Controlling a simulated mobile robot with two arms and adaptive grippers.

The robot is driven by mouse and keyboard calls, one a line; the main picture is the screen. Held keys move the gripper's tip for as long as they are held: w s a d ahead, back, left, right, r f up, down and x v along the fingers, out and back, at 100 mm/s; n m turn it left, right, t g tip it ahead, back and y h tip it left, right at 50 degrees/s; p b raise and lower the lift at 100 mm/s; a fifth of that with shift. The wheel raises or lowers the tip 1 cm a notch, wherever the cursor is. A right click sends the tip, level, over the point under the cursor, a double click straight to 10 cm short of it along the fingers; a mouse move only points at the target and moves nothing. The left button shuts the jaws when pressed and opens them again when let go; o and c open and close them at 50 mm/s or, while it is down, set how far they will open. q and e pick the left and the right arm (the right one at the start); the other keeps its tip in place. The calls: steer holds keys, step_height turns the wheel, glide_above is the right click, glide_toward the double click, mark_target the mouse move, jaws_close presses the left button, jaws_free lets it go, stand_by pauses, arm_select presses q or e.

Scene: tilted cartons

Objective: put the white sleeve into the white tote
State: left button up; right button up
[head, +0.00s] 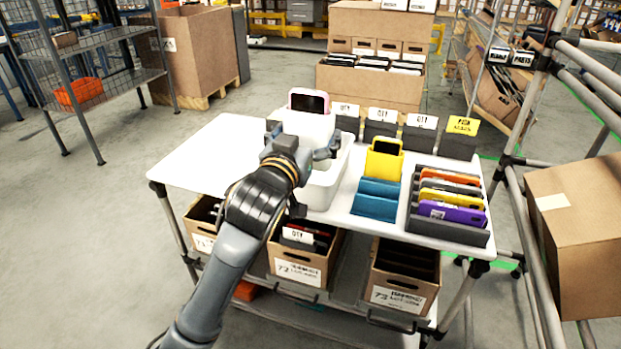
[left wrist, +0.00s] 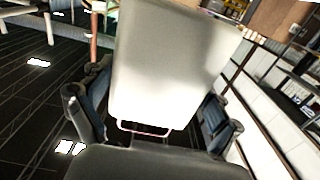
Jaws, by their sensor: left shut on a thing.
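The white sleeve (head: 308,124) is between the fingers of my left gripper (head: 303,145), which is shut on it. A pink-edged thing with a dark face (head: 309,101) shows at the top of the sleeve. In the left wrist view the sleeve (left wrist: 172,60) fills the middle between the fingers of my left gripper (left wrist: 150,116), with a pink rim at its near end. The white tote (head: 338,172) stands on the table right beside and partly behind the gripper. The sleeve's lower end is hidden, so I cannot tell its height over the tote. My right gripper is not in view.
The white table (head: 190,157) is clear at left. A yellow device (head: 384,160) sits in a blue holder (head: 376,197). A dark rack (head: 447,230) holds several coloured devices at right. Dark bins with labels (head: 420,134) line the back edge. Cardboard cartons (head: 299,271) sit on the lower shelf.

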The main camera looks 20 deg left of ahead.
arm_select(q)
steer(key=shift+w+a+r, duration=0.5)
steer(key=shift+a+r, duration=0.3)
steer(key=shift+a, duration=0.05)
steer(key=w+a+f+b, duration=0.2)
steer(key=w+f+b, duration=0.2)
steer(key=w+f, duration=0.8)
steer(key=shift+w+a+f, duration=0.2)
steer(key=shift+w+f, duration=0.2)
steer(key=shift+w, duration=0.4)
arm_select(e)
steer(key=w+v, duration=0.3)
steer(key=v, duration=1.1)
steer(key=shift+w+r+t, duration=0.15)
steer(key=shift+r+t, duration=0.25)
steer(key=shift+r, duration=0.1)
